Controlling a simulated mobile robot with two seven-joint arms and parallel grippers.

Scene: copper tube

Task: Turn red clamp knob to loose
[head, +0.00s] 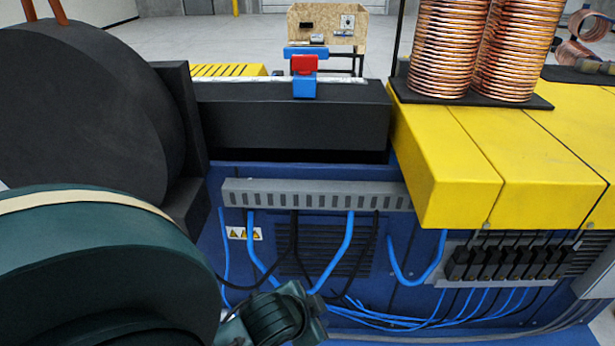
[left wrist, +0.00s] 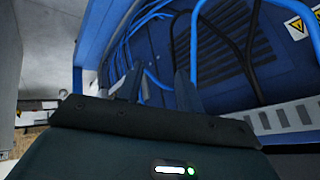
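The red clamp knob (head: 304,64) sits on a small blue clamp (head: 304,86) at the top centre of the head view, on a pale strip along the top of a black block. The knob's exact turn is too small to tell. My left arm fills the lower left of the head view, well below and in front of the knob. In the left wrist view my left gripper (left wrist: 156,82) has its two dark fingers apart with nothing visible between them, facing the blue panel and cables. The knob does not show in that view. My right gripper is not in view.
The black block (head: 290,122) stands above a grey slotted cable duct (head: 315,195) with loose blue and black cables below. Yellow covers (head: 480,170) carrying copper coils (head: 445,50) stand at right. A wooden box (head: 327,22) is behind. Space above the clamp looks clear.

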